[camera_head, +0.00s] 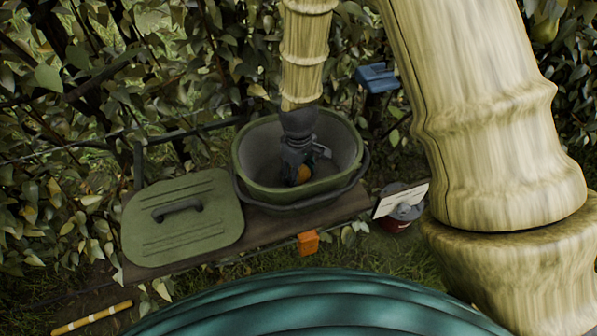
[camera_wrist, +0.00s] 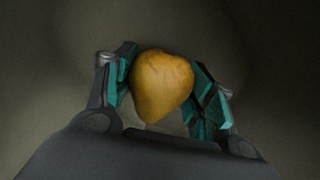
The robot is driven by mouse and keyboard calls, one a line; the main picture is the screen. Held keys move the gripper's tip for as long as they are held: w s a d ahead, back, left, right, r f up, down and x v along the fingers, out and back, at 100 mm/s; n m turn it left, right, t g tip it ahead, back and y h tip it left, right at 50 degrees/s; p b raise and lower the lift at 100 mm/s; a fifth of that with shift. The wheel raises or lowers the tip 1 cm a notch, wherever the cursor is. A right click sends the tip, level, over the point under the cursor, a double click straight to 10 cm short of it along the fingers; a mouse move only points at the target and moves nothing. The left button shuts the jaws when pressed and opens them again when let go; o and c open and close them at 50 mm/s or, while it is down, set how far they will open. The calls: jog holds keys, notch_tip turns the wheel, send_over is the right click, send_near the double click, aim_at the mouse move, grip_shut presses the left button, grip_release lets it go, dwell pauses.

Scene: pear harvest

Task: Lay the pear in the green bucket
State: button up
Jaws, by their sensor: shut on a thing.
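The pear (camera_wrist: 162,84) is yellow-orange and sits between the two teal-padded fingers of my gripper (camera_wrist: 165,90) in the wrist view. In the head view the pear (camera_head: 302,174) shows as a small orange patch below my gripper (camera_head: 298,172). My gripper is shut on the pear and points down inside the green bucket (camera_head: 248,184). The bucket is an open oval tub with a grey inside. Only the bucket's plain, dim inside shows behind the pear in the wrist view. I cannot tell whether the pear touches the bottom.
A green lid (camera_head: 184,236) with a dark handle lies on the wooden plank left of the bucket. An orange block (camera_head: 308,243) is at the plank's front edge. A red pot with a white card (camera_head: 398,200) stands right. Leafy branches (camera_head: 60,130) crowd the left and back.

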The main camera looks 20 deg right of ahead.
jog(key=shift+f, duration=0.35)
dwell(0.3)
jog(key=o, duration=1.2)
jog(key=shift+r, duration=6)
